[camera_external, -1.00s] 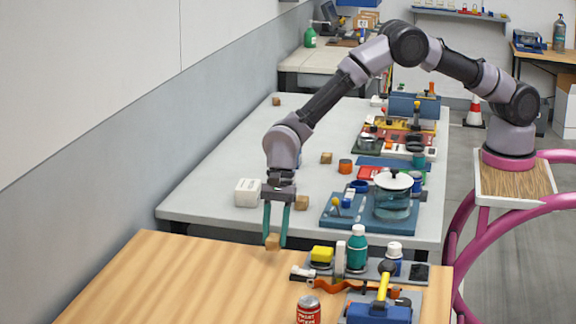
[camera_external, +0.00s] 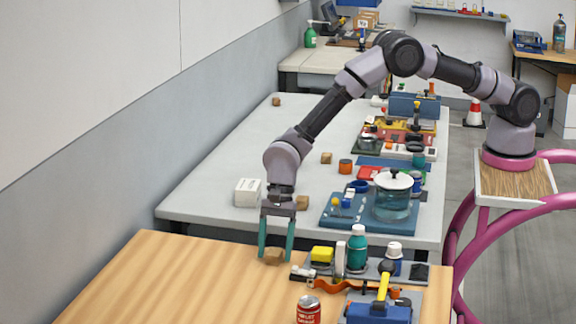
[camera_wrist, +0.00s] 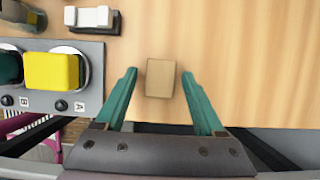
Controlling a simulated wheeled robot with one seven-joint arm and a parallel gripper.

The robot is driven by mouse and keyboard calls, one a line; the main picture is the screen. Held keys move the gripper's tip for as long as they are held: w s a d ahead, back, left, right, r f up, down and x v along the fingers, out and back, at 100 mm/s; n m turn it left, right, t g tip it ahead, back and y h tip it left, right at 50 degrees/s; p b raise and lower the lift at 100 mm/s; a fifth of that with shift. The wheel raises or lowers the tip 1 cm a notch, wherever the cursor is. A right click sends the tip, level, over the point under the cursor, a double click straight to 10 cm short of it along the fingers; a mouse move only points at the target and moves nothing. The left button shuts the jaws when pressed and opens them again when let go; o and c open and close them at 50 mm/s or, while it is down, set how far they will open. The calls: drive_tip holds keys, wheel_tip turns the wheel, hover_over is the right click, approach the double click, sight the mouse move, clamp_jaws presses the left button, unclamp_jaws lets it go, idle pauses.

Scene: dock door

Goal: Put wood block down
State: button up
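In the wrist view my gripper (camera_wrist: 160,82) is open, with a gap between the block and each finger. The block appears to rest on the tabletop.
A yellow piece (camera_external: 322,254), a teal bottle (camera_external: 357,248) and a red can (camera_external: 308,310) stand to the right. Behind is a grey table with a white box (camera_external: 247,192) and another wood block (camera_external: 302,202). The wooden table's left part is clear.

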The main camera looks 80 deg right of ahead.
drive_tip(key=v, duration=1.2)
drive_tip(key=shift+d+r, duration=0.15)
drive_tip(key=shift+r, duration=0.1)
drive_tip(key=s+d+r+n+t, duration=0.1)
drive_tip(key=s+d+r+n, duration=0.1)
drive_tip(key=d+r, duration=0.75)
drive_tip(key=s+d+r+n+t, duration=0.15)
drive_tip(key=d+r, duration=0.45)
drive_tip(key=r, duration=0.6)
drive_tip(key=s+d+r+n+t, duration=0.2)
drive_tip(key=s+d+r+n, duration=0.3)
drive_tip(key=s+d+r, duration=0.7)
drive_tip(key=s+d+n+t+h, duration=0.1)
drive_tip(key=s+d, duration=0.4)
drive_tip(key=s, duration=0.5)
drive_tip(key=s+d+f+n+t+h, duration=0.1)
drive_tip(key=s+d+n, duration=0.3)
drive_tip(key=s, duration=0.5)
drive_tip(key=shift+s+d+t, duration=0.35)
drive_tip(key=shift+d, duration=0.1)
